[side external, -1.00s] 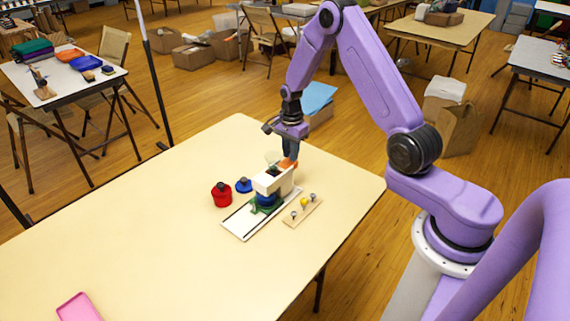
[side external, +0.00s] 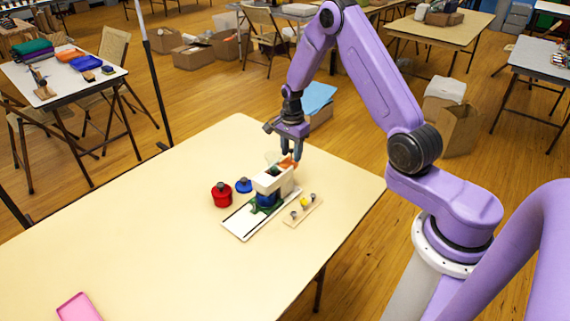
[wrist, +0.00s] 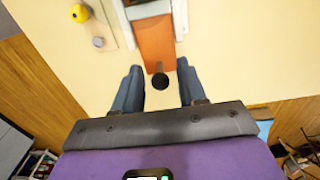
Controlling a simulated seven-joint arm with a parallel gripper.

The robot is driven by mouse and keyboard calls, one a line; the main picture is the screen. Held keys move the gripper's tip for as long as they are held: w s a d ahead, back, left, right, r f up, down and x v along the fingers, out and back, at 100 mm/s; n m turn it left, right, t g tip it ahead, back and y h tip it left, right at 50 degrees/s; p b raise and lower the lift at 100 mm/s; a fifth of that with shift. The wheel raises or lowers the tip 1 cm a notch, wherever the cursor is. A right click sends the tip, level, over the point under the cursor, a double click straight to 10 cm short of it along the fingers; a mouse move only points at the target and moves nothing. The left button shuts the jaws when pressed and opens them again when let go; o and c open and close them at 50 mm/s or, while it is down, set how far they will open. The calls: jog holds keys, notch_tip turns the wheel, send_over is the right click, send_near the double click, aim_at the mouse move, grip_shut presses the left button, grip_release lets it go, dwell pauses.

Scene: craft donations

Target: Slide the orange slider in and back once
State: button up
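The orange slider (side external: 289,163) sticks out of the far end of a white housing (side external: 268,183). In the wrist view the slider (wrist: 157,45) is a flat orange strip with a round black knob (wrist: 160,81) at its near end. My gripper (side external: 292,152) is over the slider's outer end. In the wrist view my gripper (wrist: 158,80) is open, one blue-grey finger on each side of the knob with a gap to both. I cannot tell the height of the fingertips against the knob. How far the slider reaches inside the housing is hidden.
The housing stands on a white base with a dark slot (side external: 246,222). A wooden strip with a yellow knob (side external: 304,202) lies to its right. A red pot (side external: 221,195) and a blue lidded piece (side external: 243,185) stand to its left. A pink tray (side external: 78,307) is at front left. Much table is clear.

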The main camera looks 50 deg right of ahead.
jog(key=shift+r, duration=3.8)
jog(key=shift+r, duration=0.1)
jog(key=shift+c, duration=0.2)
